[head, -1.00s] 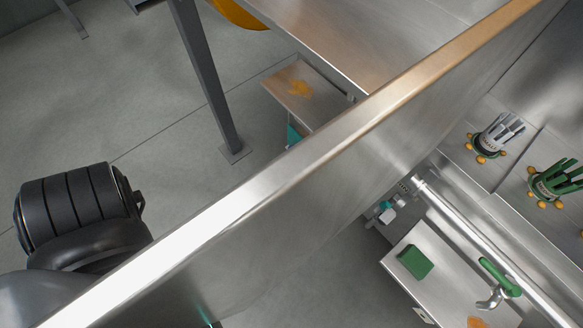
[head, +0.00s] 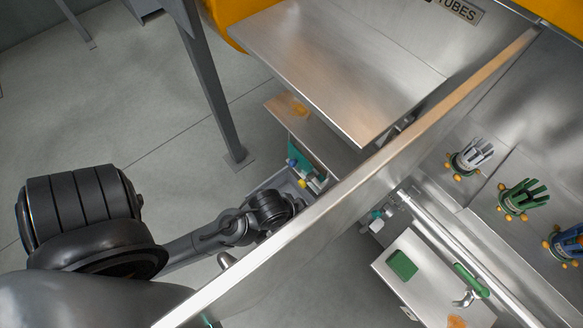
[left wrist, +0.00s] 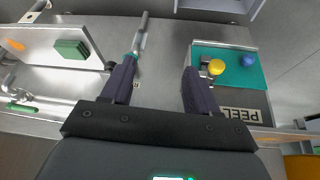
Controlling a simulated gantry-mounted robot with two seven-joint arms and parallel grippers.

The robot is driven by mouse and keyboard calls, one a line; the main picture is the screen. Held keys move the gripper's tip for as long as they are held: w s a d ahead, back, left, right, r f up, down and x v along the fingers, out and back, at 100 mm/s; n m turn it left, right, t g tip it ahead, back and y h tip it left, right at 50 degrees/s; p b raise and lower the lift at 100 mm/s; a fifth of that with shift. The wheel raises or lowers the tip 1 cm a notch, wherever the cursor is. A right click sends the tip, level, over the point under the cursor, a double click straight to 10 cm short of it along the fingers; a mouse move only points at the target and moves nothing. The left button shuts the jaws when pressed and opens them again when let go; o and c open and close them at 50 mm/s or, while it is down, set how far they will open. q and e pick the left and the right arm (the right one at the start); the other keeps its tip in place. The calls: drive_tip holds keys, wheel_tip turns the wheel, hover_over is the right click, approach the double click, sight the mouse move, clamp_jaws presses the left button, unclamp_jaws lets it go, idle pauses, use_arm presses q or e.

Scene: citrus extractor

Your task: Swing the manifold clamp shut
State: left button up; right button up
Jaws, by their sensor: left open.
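No part is labelled as the manifold clamp, so I cannot tell for certain which part it is. A green handle with a bent metal end (head: 471,281) lies beside the long silver pipe (head: 478,252) at lower right in the head view; the green handle also shows at the left edge of the left wrist view (left wrist: 20,107). A metal lever with a teal part (left wrist: 139,42) stands near my left gripper's left fingertip; contact is unclear. My left gripper (left wrist: 158,72) is open, with nothing visible between its fingers. In the head view the steel panel hides it. My right gripper is not in view.
The tall steel panel (head: 365,186) crosses the head view diagonally, beside my left forearm. A green block (head: 402,265) lies on a steel shelf. Several finger-topped reamers (head: 521,199) stand at right.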

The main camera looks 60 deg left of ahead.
use_arm(q)
drive_tip(key=w+p+v, duration=0.1)
drive_tip(key=p+v, duration=0.5)
drive_tip(key=v, duration=0.3)
drive_tip(key=shift+w+a+r+m+g, duration=0.25)
drive_tip(key=shift+a+r+m+g, duration=0.1)
drive_tip(key=shift+m+g, duration=0.05)
wheel_tip(320, 180, up, 47)
drive_tip(key=s+p, duration=0.1)
drive_tip(key=p, duration=4.5)
drive_tip(key=shift+s+a+r+g+y+p, duration=0.25)
drive_tip(key=shift+s+a+g+y+p, duration=0.05)
drive_tip(key=shift+s+a, duration=0.1)
